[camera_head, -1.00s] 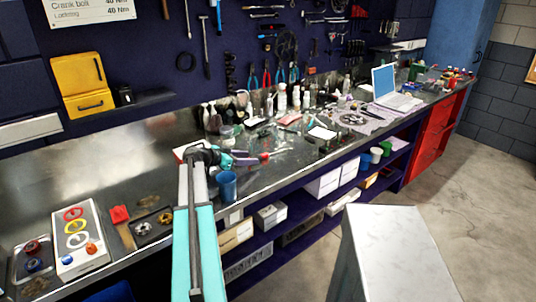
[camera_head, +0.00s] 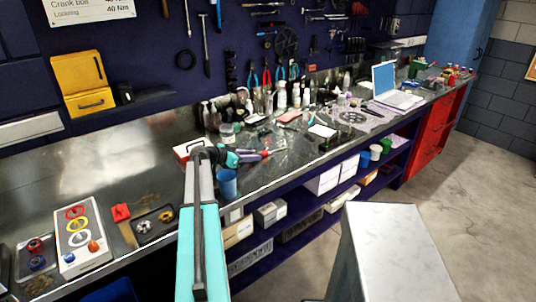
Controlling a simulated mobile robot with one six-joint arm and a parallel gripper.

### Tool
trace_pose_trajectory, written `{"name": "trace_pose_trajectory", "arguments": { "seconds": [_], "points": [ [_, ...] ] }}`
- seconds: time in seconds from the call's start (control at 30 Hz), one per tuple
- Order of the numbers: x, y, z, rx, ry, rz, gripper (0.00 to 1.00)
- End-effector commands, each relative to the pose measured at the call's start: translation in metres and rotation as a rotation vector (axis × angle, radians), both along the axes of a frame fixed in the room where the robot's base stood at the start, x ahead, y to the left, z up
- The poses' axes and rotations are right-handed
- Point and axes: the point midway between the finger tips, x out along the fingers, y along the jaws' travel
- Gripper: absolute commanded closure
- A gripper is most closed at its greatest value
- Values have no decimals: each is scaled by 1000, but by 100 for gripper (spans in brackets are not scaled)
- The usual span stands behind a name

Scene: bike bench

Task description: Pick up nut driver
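A small tool with a red part and a purplish part (camera_head: 262,154) lies on the metal bench, right of my gripper; it may be the nut driver, but it is too small to be sure. My gripper (camera_head: 241,156) is low over the bench, at the end of my teal and grey arm, close to the left end of that tool. Its fingers are too small and blurred to show whether they are open or shut, or whether they touch the tool.
A blue cup (camera_head: 227,184) stands at the front edge just below my gripper. A red-and-white box (camera_head: 187,148) is behind my wrist. Bottles (camera_head: 282,95) crowd the back. The bench between is mostly clear.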

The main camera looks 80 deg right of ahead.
Motion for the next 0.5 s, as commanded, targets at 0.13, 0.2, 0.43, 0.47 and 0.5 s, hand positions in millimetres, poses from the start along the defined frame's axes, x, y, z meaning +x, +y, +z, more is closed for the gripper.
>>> {"name": "trace_pose_trajectory", "arguments": {
  "seconds": [0.13,0.2,0.43,0.47,0.5],
  "points": [
    [0,0,0,-1,1,0,99],
    [0,0,1,-1,1,0,99],
    [0,0,2,-1,1,0,100],
    [0,0,3,-1,1,0,100],
    [0,0,4,-1,1,0,100]
  ]
}}
